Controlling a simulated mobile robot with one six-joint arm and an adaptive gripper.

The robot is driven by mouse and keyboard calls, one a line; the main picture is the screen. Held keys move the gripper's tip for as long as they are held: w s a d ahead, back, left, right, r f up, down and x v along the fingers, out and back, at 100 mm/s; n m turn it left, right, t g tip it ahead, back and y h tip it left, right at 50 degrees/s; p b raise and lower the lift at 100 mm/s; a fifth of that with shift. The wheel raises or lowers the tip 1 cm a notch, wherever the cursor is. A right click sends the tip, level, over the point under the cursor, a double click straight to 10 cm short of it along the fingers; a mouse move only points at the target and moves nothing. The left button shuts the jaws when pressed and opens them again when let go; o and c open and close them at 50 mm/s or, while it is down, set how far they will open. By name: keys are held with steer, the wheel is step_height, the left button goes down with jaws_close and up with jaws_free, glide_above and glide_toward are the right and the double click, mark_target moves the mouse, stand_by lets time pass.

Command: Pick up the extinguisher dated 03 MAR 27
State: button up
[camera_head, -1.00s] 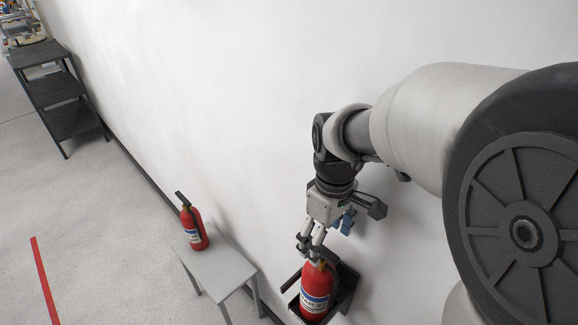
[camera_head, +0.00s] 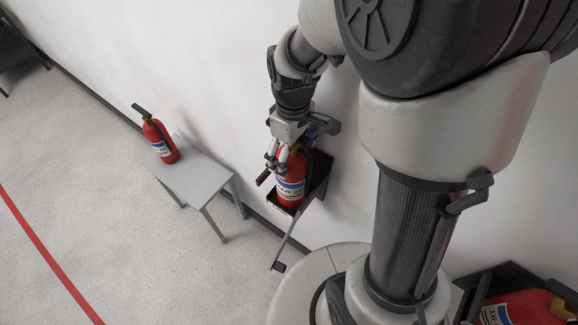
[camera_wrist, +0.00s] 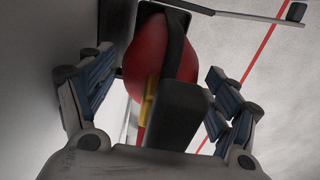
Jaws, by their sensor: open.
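A red extinguisher (camera_head: 291,170) stands in a black wall bracket (camera_head: 318,180). Its white and blue label is partly readable, with letters like "AR", but I cannot read the full date. My gripper (camera_head: 277,163) is open at its top, pointing down. In the wrist view, the red body (camera_wrist: 135,70) and its black handle (camera_wrist: 177,108) lie between the open fingers (camera_wrist: 160,100). A second extinguisher (camera_head: 160,140) stands on a small grey table; its label is too small to read. A third extinguisher (camera_head: 515,308), its label starting like "16", is cut off at the bottom right.
The grey table (camera_head: 195,178) stands left of the bracket, close to the white wall (camera_head: 190,60). A thin bar (camera_head: 292,240) sticks out below the bracket. A red floor line (camera_head: 50,255) runs along the left. A dark shelf (camera_head: 18,55) is at the far left.

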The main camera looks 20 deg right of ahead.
steer(key=c, duration=1.8)
steer(key=shift+r, duration=0.15)
steer(key=shift+c, duration=0.5)
